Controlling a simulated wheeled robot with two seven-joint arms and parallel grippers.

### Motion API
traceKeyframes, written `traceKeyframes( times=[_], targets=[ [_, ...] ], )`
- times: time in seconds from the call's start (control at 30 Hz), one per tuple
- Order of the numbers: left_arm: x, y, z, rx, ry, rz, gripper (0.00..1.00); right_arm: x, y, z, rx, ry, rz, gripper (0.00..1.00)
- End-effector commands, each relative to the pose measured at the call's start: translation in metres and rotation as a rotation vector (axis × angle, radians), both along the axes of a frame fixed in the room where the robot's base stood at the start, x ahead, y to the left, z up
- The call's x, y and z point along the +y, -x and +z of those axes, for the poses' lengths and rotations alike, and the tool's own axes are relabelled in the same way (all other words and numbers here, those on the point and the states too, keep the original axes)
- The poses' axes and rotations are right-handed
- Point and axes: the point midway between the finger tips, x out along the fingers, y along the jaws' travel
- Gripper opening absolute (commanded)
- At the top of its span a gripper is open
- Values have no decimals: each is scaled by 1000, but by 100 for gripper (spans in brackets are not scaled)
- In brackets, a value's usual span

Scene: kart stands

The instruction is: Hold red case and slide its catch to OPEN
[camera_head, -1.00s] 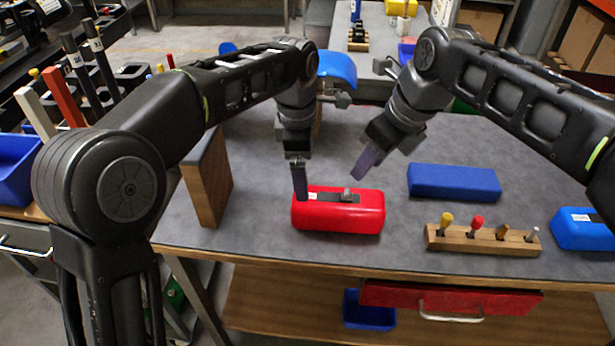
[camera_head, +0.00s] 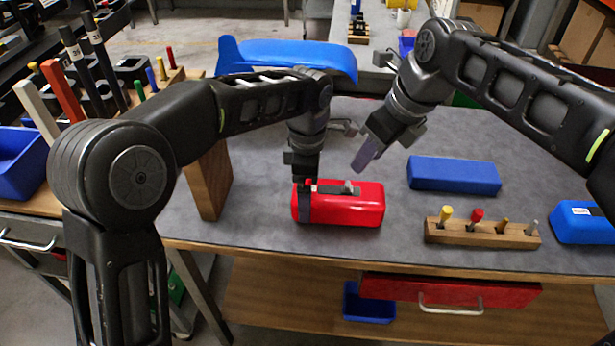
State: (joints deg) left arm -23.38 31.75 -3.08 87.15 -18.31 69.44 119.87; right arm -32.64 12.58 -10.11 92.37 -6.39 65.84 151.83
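The red case (camera_head: 345,208) lies on the grey bench top, its long side facing me. On its top is a dark strip with a small grey catch (camera_head: 348,186), standing right of the middle of the case; the OPEN marking is too small to read. My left gripper (camera_head: 305,203) points down at the left end of the case, with a dark finger in front of its near face. Whether it grips the case is not clear. My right gripper (camera_head: 364,156) hangs behind and above the case, apart from it and empty; its finger gap does not show.
A blue case (camera_head: 454,176) lies to the right, behind a wooden block with several coloured pegs (camera_head: 482,235). Another blue case (camera_head: 582,223) is at the far right. A wooden upright (camera_head: 212,180) stands left of the red case. A red drawer (camera_head: 450,291) is below the bench.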

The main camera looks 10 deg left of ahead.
Motion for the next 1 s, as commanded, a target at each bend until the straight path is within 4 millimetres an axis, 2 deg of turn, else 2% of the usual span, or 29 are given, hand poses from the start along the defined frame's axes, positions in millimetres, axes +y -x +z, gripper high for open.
traceKeyframes(
  times=[0.1, 0.2, 0.53, 1.0],
  targets=[
    [0, 1, -17, 3, -1, 0, 100, 0, 0, 0, 0, 0, 0, 36],
    [0, 0, -25, 1, 0, 0, 100, 0, 0, 0, 0, 0, 0, 36],
    [0, 0, -28, 0, 0, 0, 100, 0, 0, 0, 0, 0, 0, 36],
    [0, 0, -28, 0, 0, 0, 62, 0, 0, 0, 0, 0, 0, 36]
  ],
)
